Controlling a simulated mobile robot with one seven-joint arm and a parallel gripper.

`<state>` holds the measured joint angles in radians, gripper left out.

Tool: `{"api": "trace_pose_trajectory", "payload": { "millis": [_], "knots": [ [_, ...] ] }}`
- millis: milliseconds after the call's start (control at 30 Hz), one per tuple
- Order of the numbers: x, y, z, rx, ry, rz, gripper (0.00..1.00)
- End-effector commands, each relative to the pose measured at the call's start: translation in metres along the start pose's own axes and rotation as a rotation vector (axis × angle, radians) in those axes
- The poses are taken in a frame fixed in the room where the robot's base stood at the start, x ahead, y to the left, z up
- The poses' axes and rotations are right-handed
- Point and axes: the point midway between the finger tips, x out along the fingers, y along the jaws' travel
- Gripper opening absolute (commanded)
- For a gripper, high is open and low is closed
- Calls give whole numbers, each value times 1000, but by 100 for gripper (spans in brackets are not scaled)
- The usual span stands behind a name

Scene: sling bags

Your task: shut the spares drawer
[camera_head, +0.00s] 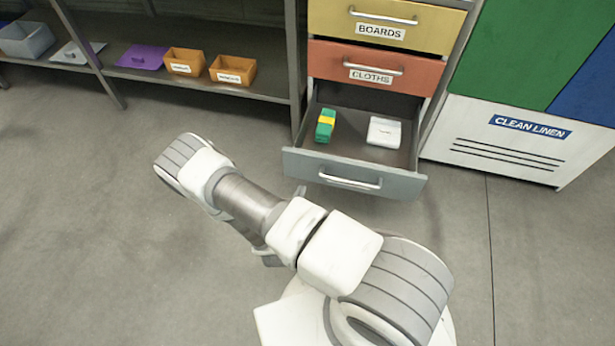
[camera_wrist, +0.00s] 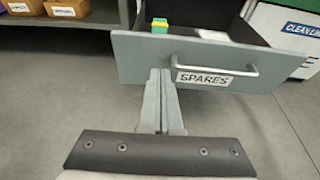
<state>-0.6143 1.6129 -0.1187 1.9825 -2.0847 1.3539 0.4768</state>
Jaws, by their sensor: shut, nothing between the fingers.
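The grey spares drawer (camera_head: 310,160) is the lowest of the unit and stands pulled out in the head view. A green and yellow item (camera_head: 325,125) and a white item (camera_head: 384,132) lie inside it. In the wrist view the drawer front (camera_wrist: 150,55) shows its SPARES label and bar handle (camera_wrist: 253,70). My gripper (camera_wrist: 160,72) is shut and empty, its tips at the left part of the drawer front, left of the label. I cannot tell whether they touch it. In the head view my arm hides most of the gripper.
Above are the shut red CLOTHS drawer (camera_head: 374,66) and yellow BOARDS drawer (camera_head: 386,22). A white CLEAN LINEN bin (camera_head: 510,143) stands close on the right. On the left a low shelf holds orange bins (camera_head: 233,70) and a purple item (camera_head: 142,57). The floor in front is clear.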

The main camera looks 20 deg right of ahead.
Motion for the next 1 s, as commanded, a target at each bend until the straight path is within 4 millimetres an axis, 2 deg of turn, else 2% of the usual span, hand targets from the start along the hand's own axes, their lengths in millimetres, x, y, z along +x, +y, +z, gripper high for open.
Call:
{"api": "trace_pose_trajectory", "payload": {
  "millis": [467,600,800,1000],
  "knots": [
    [95,-1,-2,4,-2,-5,0],
    [115,-1,6,3,-2,-5,0],
    [130,-1,12,1,0,-4,0],
    [132,-1,13,1,0,-4,0]
  ]
}}
